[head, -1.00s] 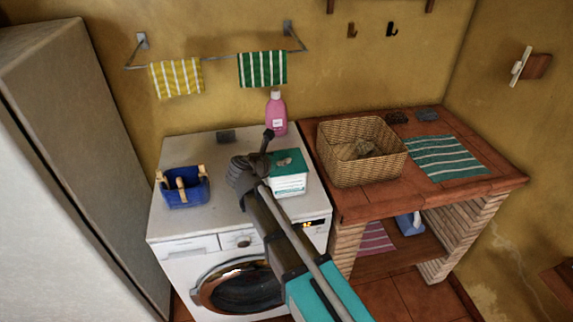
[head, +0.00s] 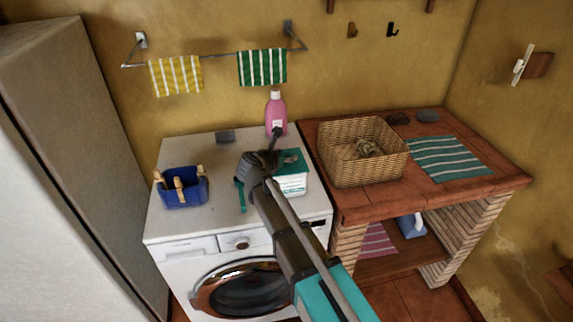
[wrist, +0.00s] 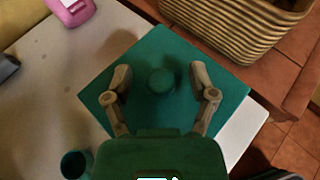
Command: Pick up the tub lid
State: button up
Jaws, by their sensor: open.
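The tub lid (head: 292,161) is a teal square plate on top of a white tub (head: 291,186), which stands on the washing machine. In the wrist view the lid (wrist: 165,112) fills the middle, with a round teal knob (wrist: 161,80) at its centre. My gripper (wrist: 160,76) is open and empty above the lid. Its two fingers are on either side of the knob, with a gap on each side. In the head view my gripper hides the lid's left part. Whether the fingertips touch the lid I cannot tell.
The washing machine top (head: 206,225) also carries a blue peg basket (head: 183,192), a pink bottle (head: 276,112) and a small teal item (wrist: 76,163) left of the tub. A wicker basket (head: 338,169) stands on the brick counter to the right.

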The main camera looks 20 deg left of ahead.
dwell(0.4)
grip_shut()
